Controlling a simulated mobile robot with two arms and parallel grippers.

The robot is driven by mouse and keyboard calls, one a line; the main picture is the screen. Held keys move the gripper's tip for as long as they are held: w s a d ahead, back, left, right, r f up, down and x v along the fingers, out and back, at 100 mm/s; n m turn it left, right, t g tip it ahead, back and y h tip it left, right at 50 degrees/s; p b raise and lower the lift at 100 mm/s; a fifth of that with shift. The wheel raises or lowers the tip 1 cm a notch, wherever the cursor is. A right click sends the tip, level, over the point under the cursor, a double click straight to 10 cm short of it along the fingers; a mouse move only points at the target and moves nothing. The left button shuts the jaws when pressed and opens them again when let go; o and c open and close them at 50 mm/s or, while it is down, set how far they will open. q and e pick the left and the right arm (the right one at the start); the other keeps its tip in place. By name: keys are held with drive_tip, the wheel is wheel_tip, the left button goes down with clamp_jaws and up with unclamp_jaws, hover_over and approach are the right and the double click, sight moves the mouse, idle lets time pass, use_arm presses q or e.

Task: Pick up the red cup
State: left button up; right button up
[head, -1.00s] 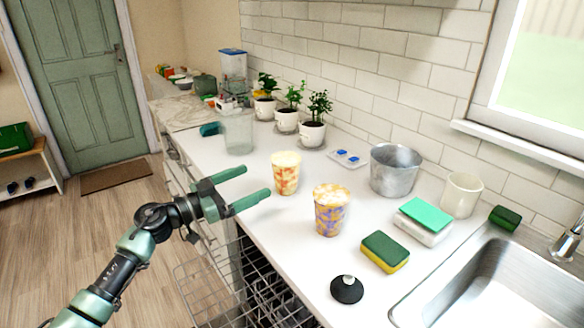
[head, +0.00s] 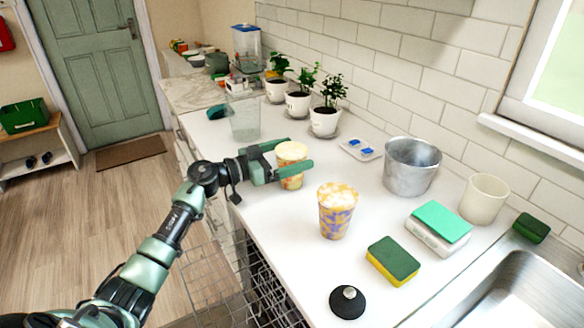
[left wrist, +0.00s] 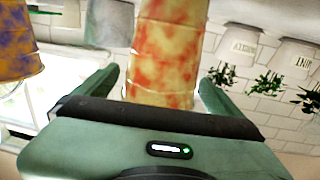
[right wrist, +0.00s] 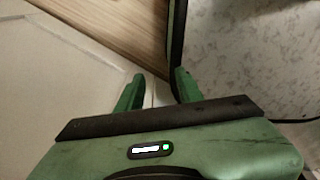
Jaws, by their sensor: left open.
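The red cup (head: 290,153), mottled red and cream with a pale top, stands upright on the white counter. My left gripper (head: 297,155) is open, with one finger on each side of it; the near finger hides part of its body. In the left wrist view the red cup (left wrist: 165,62) stands between the two spread fingers (left wrist: 156,84), with a gap showing beside the right finger. I cannot tell whether either finger touches it. My right gripper (right wrist: 157,84) shows only in its own wrist view, with its fingers apart and nothing between them.
A purple-and-yellow cup (head: 337,212) stands close on the right. A clear container (head: 244,118) and potted plants (head: 325,120) stand behind. Sponges (head: 393,262), a metal pot (head: 411,167) and the sink (head: 500,295) lie right. An open dishwasher rack (head: 215,280) is below the counter edge.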

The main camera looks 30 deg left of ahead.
use_arm(q)
drive_tip(key=c, duration=1.2)
drive_tip(key=shift+c, duration=1.1)
use_arm(e)
drive_tip(key=shift+w+a, duration=0.1)
drive_tip(key=shift+w, duration=0.05)
use_arm(q)
drive_tip(key=shift+r, duration=0.15)
